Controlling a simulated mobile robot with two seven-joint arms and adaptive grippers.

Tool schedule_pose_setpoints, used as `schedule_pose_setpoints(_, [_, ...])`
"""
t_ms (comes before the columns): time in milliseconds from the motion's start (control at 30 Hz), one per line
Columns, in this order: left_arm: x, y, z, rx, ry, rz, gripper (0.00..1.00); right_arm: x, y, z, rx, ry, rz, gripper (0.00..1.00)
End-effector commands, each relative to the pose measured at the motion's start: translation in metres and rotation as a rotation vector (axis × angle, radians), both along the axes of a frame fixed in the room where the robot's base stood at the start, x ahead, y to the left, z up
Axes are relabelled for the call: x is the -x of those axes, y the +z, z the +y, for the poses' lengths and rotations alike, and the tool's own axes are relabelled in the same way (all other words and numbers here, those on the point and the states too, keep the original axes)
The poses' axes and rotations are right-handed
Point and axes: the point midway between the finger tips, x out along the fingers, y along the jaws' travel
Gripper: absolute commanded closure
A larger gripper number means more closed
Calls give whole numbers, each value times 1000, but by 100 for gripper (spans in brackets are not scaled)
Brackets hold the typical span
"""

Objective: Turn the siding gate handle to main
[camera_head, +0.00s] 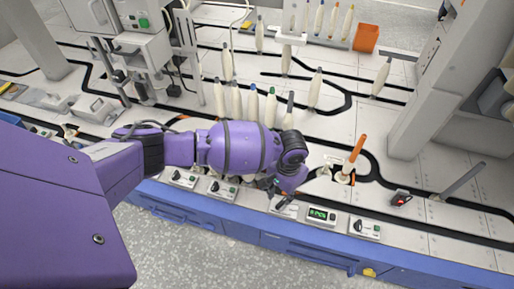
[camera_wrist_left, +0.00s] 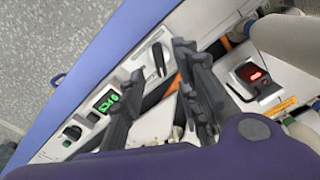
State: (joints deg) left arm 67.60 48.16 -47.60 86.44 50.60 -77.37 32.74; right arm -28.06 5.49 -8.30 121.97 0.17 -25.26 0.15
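My left gripper (camera_head: 275,187) reaches down to the front row of control boxes, partly hidden by its own wrist in the head view. In the left wrist view my left gripper (camera_wrist_left: 160,62) has its two dark fingers apart, with nothing held between them. A white box with a grey lever-like handle (camera_wrist_left: 158,58) shows between and beyond the fingertips. The same box (camera_head: 286,208) appears just below the gripper in the head view. I cannot read its label, so I cannot tell whether this is the siding gate handle. Contact is not clear. My right gripper is not in view.
A box with a green display (camera_head: 321,214) and a knob box (camera_head: 365,228) stand to the right along the blue front edge. An orange upright bobbin (camera_head: 356,150) and several pale bobbins (camera_head: 315,90) stand behind. A red-display box (camera_wrist_left: 255,75) shows in the left wrist view.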

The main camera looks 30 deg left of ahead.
Motion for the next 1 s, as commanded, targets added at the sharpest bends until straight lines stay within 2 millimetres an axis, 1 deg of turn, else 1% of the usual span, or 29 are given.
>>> schedule_pose_setpoints(33, [-1,-13,-1,1,-2,-1,70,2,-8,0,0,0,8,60])
schedule_pose_setpoints(100, [-1,-24,-1,1,-2,-1,70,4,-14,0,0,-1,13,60])
schedule_pose_setpoints(200, [-2,-39,-2,3,-2,-2,70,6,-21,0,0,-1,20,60])
schedule_pose_setpoints(300, [-2,-48,-2,2,-3,-4,70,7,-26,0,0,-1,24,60])
schedule_pose_setpoints(433, [-3,-53,-2,3,-2,-5,70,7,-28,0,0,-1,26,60])
schedule_pose_setpoints(667, [-3,-53,-2,4,-3,-7,70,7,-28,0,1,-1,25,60])
schedule_pose_setpoints(767, [-3,-53,-2,4,-3,-6,80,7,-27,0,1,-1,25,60])
schedule_pose_setpoints(900, [-3,-53,-2,4,-3,-6,98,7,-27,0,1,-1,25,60])
schedule_pose_setpoints(933, [-3,-53,-2,4,-3,-6,100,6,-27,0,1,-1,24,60])
schedule_pose_setpoints(1000, [-3,-53,-2,4,-3,-6,100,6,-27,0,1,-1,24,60])
